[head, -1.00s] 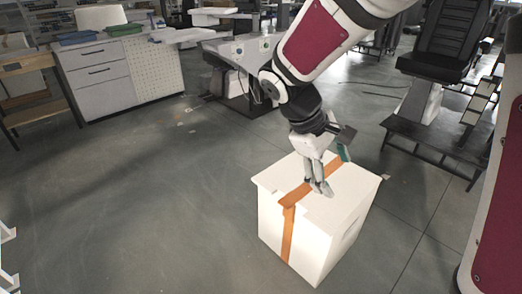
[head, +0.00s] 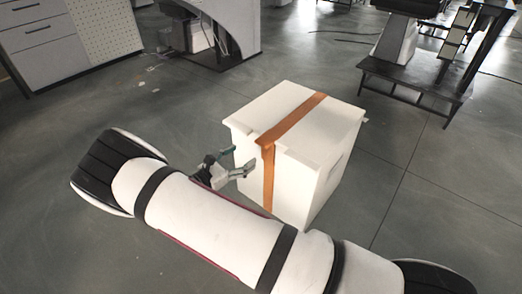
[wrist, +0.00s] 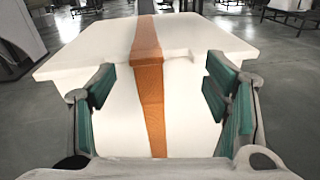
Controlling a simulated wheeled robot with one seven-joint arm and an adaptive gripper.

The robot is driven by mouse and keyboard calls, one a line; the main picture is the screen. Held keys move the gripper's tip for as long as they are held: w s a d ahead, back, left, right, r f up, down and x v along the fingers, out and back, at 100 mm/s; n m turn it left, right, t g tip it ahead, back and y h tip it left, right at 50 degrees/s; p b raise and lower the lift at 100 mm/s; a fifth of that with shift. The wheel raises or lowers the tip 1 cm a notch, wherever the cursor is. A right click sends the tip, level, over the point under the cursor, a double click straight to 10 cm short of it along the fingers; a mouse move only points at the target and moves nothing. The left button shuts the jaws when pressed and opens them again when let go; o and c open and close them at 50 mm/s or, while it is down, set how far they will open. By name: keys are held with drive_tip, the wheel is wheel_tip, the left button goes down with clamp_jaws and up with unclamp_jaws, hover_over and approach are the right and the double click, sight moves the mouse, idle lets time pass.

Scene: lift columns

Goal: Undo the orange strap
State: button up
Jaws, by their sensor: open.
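The orange strap (head: 292,119) runs over the top of a white box (head: 325,128) and down its front side. It lies flat along the lid and bends over the lid's edge. In the wrist view the strap (wrist: 151,85) hangs between my open fingers, with the white box (wrist: 85,55) behind it. My gripper (head: 240,162) is low at the near left side of the box, pointing at the strapped side. In the wrist view my gripper (wrist: 155,95) has its green pads apart, one on each side of the strap, with nothing held. Contact with the box cannot be told.
The box stands on a grey floor (head: 60,180) with open room to its left. A workbench (head: 50,45) is at the back left. A black-framed stand (head: 415,85) is at the back right.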

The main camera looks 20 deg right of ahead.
sight(260, 144)
drive_tip(key=shift+n+t, duration=0.9)
drive_tip(key=w+d+f+b, duration=0.1)
drive_tip(key=w+d, duration=0.2)
drive_tip(key=w+d+f+b, duration=0.1)
drive_tip(key=w+d, duration=0.1)
drive_tip(key=d, duration=0.1)
drive_tip(key=w+d+f+b, duration=0.1)
drive_tip(key=w+d+b, duration=0.1)
drive_tip(key=w+d, duration=0.1)
drive_tip(key=shift+w+d+f, duration=0.2)
drive_tip(key=shift+w+d, duration=0.05)
drive_tip(key=shift+w, duration=0.1)
drive_tip(key=shift+c, duration=0.6)
